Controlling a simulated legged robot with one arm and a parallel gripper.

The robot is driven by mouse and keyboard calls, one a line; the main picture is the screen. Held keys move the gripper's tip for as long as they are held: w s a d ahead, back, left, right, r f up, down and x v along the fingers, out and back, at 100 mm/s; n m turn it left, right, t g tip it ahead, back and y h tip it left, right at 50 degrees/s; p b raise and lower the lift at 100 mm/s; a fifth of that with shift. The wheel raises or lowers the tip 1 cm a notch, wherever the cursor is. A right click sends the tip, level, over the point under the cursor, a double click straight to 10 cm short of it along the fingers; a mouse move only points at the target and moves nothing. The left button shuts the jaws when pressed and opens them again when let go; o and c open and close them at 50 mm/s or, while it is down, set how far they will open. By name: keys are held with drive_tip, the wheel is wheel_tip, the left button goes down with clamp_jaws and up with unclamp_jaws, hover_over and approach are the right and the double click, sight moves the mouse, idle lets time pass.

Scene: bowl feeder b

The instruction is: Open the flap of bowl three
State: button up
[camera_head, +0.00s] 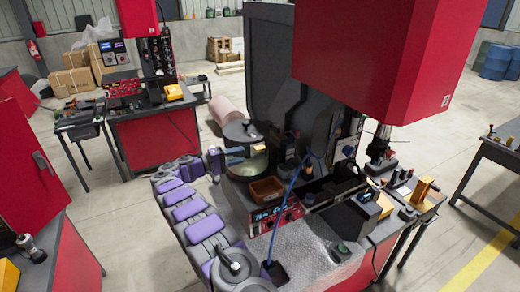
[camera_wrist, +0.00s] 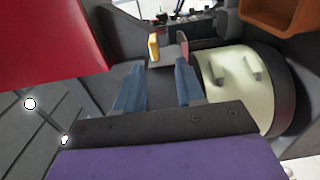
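A round feeder bowl (camera_head: 247,171) with a dark raised lid (camera_head: 242,131) and pale inside stands on the machine in the head view. No number is readable on it, so I cannot tell whether it is bowl three. In the wrist view a pale rounded drum (camera_wrist: 228,88) with two small tabs lies right of my gripper. My gripper (camera_wrist: 160,66) has two blue fingers spread apart with nothing between them. A grey plate with a yellow tab (camera_wrist: 153,47) is just beyond the fingertips. In the head view my gripper (camera_head: 236,151) is at the bowl, near a yellow piece (camera_head: 259,148).
A brown open bin (camera_head: 267,190) sits in front of the bowl; an orange-brown bin (camera_wrist: 272,14) is at the wrist view's top right. A red machine housing (camera_head: 385,50) hangs above right.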

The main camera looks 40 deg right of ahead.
sight(255, 150)
drive_tip(key=shift+s+d+r+p, duration=0.25)
drive_tip(key=shift+s+d, duration=0.25)
drive_tip(key=shift+d, duration=0.15)
drive_tip(key=shift+s+d+r+p, duration=0.15)
drive_tip(key=shift+s+d+r, duration=0.1)
drive_tip(key=shift+s+d, duration=0.3)
drive_tip(key=x, duration=0.4)
drive_tip(key=w+x, duration=0.1)
drive_tip(key=x, duration=0.1)
drive_tip(key=shift+d+f, duration=0.15)
drive_tip(key=shift+f, duration=0.2)
drive_tip(key=shift+s+r, duration=0.1)
drive_tip(key=shift+a, duration=0.4)
drive_tip(key=shift+c, duration=0.3)
drive_tip(key=shift+a+r, duration=0.1)
drive_tip(key=shift+a, duration=0.15)
drive_tip(key=shift+c, duration=0.7)
drive_tip(key=shift+a+r, duration=0.1)
drive_tip(key=shift+a, duration=0.1)
drive_tip(key=c, duration=0.3)
drive_tip(key=shift+d, duration=0.15)
clamp_jaws()
